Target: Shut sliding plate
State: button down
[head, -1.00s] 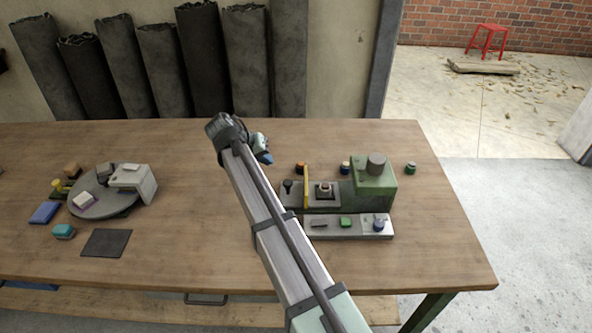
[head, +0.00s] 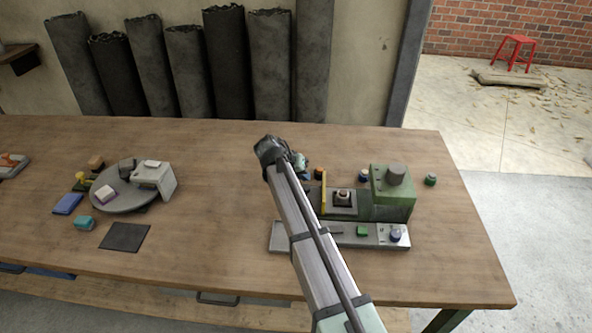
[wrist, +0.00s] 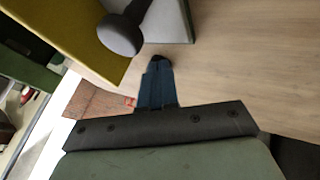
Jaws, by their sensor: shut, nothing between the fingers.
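A green machine (head: 393,186) stands at the right of the bench. An upright yellow plate (head: 323,192) stands at its left part, apart from the green block; I take it for the sliding plate. In the wrist view the yellow plate (wrist: 45,22) is large at the upper left, with a dark round knob (wrist: 120,36) on a stem in front of it. My gripper (wrist: 160,62) is shut and empty, its blue fingertips just beside the knob; I cannot tell whether they touch. In the head view my gripper (head: 301,162) is partly hidden behind my arm, which also covers the knob.
A grey strip (head: 375,236) with a green button lies in front of the machine. Small jars stand behind and right of it. A round turntable (head: 125,196) with blocks and a dark mat (head: 125,237) are at the left. The bench between is clear.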

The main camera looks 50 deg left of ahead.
aim_at(314, 187)
jog(key=shift+w+d+r, duration=0.15)
jog(key=shift+w+d, duration=1.1)
jog(key=shift+d, duration=0.1)
jog(key=w+d, duration=1)
jog(key=shift+w+d, duration=0.1)
jog(key=shift+s+a, duration=0.35)
jog(key=shift+a, duration=0.05)
jog(key=shift+s+a, duration=1.1)
jog(key=shift+a, duration=0.05)
jog(key=v, duration=1)
jog(key=shift+s, duration=0.1)
